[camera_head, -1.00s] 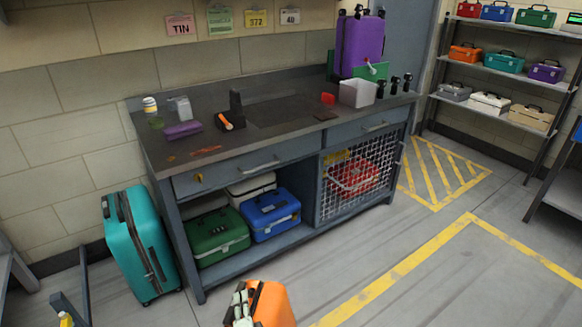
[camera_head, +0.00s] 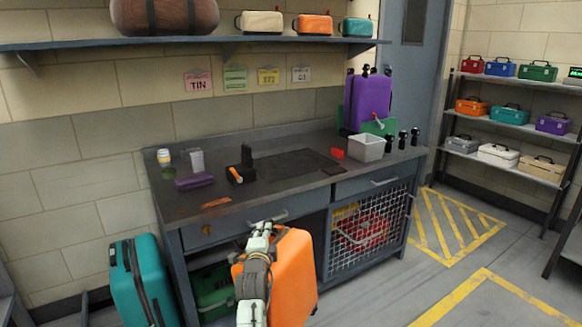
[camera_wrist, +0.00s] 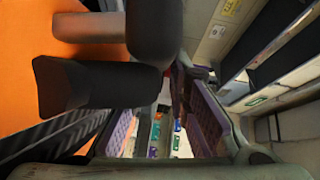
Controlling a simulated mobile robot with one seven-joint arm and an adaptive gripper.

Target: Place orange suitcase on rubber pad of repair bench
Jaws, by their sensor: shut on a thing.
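The orange suitcase (camera_head: 296,275) hangs upright in front of the repair bench (camera_head: 330,192), its top near the height of the benchtop's front edge. My gripper (camera_head: 266,232) is shut on it at the top; the arm hides its left side and the exact grip. In the wrist view the suitcase (camera_wrist: 40,35) fills the upper left beside my gripper's dark fingers (camera_wrist: 85,55). The rubber pad (camera_head: 292,164) is a dark flat mat on the middle of the benchtop, bare and apart from the suitcase.
A black holder with an orange-handled tool (camera_head: 240,170) stands left of the pad. A shelf (camera_head: 200,43) overhangs the back. A teal suitcase (camera_head: 138,282) stands left of the bench.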

